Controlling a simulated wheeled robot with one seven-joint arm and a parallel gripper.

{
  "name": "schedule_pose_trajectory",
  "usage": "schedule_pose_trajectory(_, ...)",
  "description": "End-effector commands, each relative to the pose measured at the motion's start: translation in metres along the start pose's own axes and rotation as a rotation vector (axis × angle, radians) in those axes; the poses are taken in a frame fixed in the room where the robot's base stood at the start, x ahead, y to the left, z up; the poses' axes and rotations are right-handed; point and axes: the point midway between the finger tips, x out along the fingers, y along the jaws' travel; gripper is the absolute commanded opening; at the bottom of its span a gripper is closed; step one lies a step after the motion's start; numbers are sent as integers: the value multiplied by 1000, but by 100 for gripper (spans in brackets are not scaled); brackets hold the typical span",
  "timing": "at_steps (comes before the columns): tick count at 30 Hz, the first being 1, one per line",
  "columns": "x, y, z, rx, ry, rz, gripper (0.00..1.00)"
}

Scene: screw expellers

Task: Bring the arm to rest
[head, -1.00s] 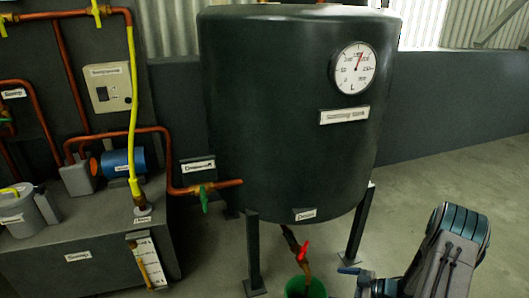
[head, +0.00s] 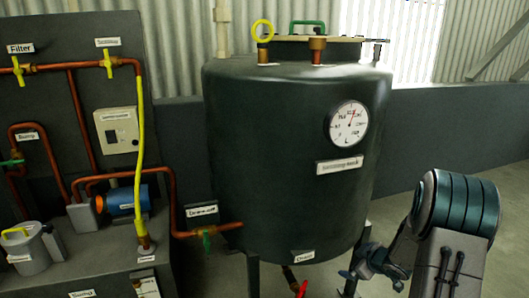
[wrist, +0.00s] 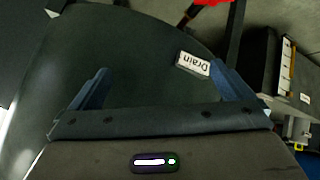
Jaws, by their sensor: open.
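My gripper (head: 352,270) is in the lower right of the head view, in front of the dark tank's lower right side. In the wrist view its two blue fingers (wrist: 160,85) stand wide apart, with nothing between them but the dark tank surface beyond. My arm rises at the right of the head view. The large dark green tank (head: 290,190) fills the middle, with a round gauge and a label. The wrist view shows its "Drain" label (wrist: 193,64) upside down, near the right finger.
A red drain valve handle (head: 302,288) is under the tank and also shows in the wrist view (wrist: 210,2). Copper pipes, a blue motor (head: 125,199) and a grey canister (head: 27,250) stand at left. Open floor lies at right, before a grey low wall (head: 450,130).

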Motion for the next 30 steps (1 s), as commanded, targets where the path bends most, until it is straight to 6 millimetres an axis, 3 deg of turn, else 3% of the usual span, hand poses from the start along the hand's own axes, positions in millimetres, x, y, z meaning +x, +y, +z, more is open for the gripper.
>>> schedule_pose_trajectory(1, -28, 14, -26, 9, -36, 49, 100)
schedule_pose_trajectory(6, -98, 35, -74, 91, -165, 186, 100)
schedule_pose_trajectory(10, -156, 36, -105, 179, -252, 260, 100)
schedule_pose_trajectory(14, -215, 25, -132, 281, -329, 304, 100)
schedule_pose_trajectory(20, -301, -15, -164, 457, -430, 301, 100)
schedule_pose_trajectory(24, -358, -56, -182, 578, -489, 246, 100)
schedule_pose_trajectory(30, -420, -117, -198, 711, -554, 120, 100)
